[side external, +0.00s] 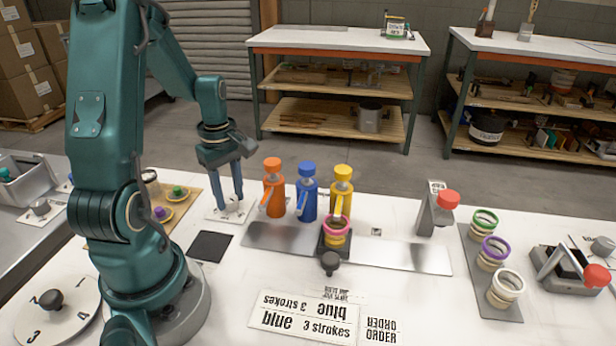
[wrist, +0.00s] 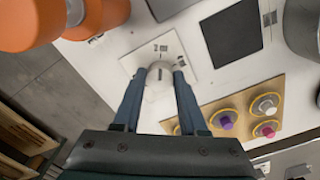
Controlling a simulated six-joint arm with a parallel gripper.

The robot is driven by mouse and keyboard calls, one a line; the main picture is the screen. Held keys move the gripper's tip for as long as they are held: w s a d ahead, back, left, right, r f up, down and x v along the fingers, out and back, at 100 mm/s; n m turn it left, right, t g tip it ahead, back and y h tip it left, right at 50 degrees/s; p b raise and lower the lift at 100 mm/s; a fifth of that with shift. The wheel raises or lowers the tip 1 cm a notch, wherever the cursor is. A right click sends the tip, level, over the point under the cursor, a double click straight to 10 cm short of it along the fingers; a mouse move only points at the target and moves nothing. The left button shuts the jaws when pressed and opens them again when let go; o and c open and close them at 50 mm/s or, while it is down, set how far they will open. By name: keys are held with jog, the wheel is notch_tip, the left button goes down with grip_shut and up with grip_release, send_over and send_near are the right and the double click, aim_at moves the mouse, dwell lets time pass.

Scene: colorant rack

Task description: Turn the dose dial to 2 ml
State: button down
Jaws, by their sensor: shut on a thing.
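The dose dial (wrist: 159,76) is a small pale grey knob on a white square plate (wrist: 184,49). In the wrist view it has a dark line on its face, and small printed marks stand on the plate beyond it, too small to read. My gripper (side external: 234,206) reaches down to the dial plate (side external: 214,213) in the side view. In the wrist view its two fingers (wrist: 158,80) stand on either side of the dial and are shut on it. In the side view the fingers partly hide the dial.
Orange (side external: 273,190), blue (side external: 307,193) and yellow (side external: 342,185) pump bottles stand close to the right of my gripper. A black square pad (side external: 210,246) lies in front. A tan board (wrist: 243,112) with coloured knobs is nearby. A numbered disc (side external: 60,318) sits at lower left.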

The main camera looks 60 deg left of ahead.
aim_at(231, 199)
jog(key=shift+c, duration=2.2)
grip_release()
jog(key=shift+r, duration=0.1)
jog(key=shift+r, duration=2.5)
